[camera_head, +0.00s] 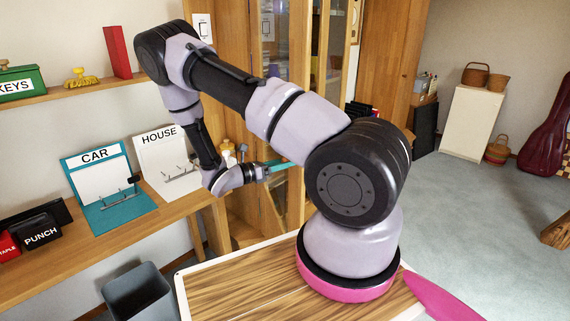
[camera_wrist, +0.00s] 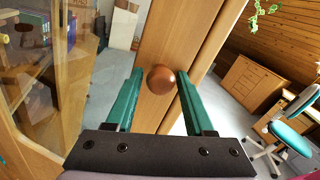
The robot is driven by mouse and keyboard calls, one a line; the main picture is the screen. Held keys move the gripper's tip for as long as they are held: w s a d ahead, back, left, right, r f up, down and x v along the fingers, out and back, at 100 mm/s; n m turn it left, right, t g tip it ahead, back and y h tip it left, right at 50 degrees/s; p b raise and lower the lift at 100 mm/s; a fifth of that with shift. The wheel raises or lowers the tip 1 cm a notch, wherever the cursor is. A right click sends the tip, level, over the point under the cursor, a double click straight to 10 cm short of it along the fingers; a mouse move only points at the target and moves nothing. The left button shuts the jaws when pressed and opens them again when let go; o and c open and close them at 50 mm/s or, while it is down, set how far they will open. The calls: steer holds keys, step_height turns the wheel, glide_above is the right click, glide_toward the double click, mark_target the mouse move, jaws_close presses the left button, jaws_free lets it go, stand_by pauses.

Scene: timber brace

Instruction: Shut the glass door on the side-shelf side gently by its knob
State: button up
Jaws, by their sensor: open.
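A round brown knob (camera_wrist: 161,79) sits on the wooden frame (camera_wrist: 182,38) of a glass door, whose glass pane (camera_wrist: 60,60) shows at the left of the wrist view. My gripper (camera_wrist: 160,71) is open, with one teal finger on each side of the knob and a visible gap on both sides. I cannot tell how deep the knob sits between the fingers. In the head view my gripper (camera_head: 283,163) is in front of the wooden cabinet with glass doors (camera_head: 268,30). The knob and part of the door are hidden behind my arm there.
A side shelf (camera_head: 130,228) at the left holds the CAR board (camera_head: 97,172), the HOUSE board (camera_head: 165,150) and a black punch (camera_head: 36,231). A dark bin (camera_head: 139,292) stands below. Open carpet (camera_head: 480,220) lies to the right. The wrist view shows a teal chair (camera_wrist: 290,135).

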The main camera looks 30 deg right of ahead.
jaws_close()
stand_by(1.4)
